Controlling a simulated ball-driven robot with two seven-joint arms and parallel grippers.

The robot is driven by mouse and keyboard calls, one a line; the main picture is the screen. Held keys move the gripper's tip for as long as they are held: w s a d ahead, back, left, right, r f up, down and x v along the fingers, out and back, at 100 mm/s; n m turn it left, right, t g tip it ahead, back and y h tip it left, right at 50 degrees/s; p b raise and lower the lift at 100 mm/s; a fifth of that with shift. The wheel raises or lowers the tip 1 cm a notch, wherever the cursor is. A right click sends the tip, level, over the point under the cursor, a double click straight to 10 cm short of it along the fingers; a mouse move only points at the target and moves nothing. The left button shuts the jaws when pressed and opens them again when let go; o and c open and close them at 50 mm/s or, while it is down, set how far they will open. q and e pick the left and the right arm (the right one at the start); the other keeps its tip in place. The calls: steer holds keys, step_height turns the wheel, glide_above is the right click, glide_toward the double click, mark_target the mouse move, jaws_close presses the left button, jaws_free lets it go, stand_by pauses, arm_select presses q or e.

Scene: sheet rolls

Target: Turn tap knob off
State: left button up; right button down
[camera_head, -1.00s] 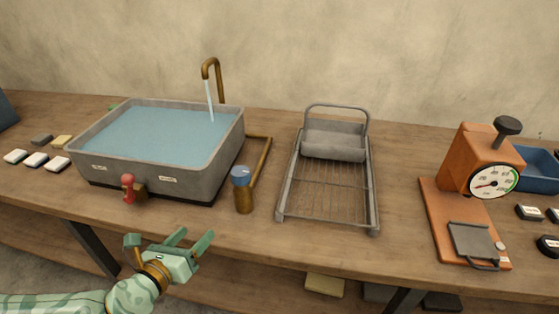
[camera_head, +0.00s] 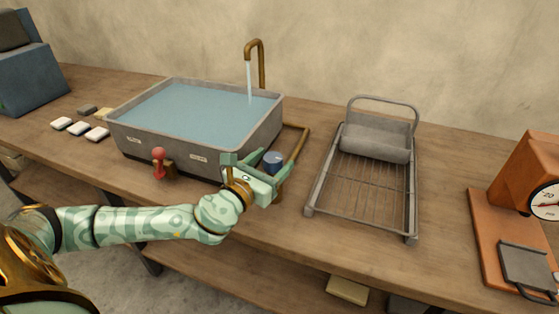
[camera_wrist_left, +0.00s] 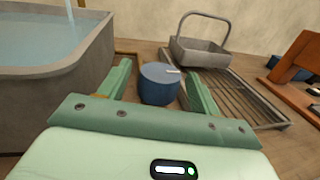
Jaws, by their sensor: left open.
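The blue tap knob (camera_head: 273,160) sits on a brass post in front of the tub's right corner. In the left wrist view the knob (camera_wrist_left: 159,83) stands between my open fingers, with a white mark on its top. My left gripper (camera_head: 254,165) is open around the knob; I cannot tell whether either finger touches it. The brass tap spout (camera_head: 261,62) rises behind the tub, and a stream of water (camera_head: 249,83) runs from it into the grey tub (camera_head: 255,137). The gripper hides most of the knob's post. My right gripper is not in view.
A red-knobbed valve (camera_head: 159,163) is on the tub's front. White blocks (camera_head: 97,134) lie left of the tub.

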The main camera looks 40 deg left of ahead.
arm_select(q)
steer(key=shift+w, duration=1.35)
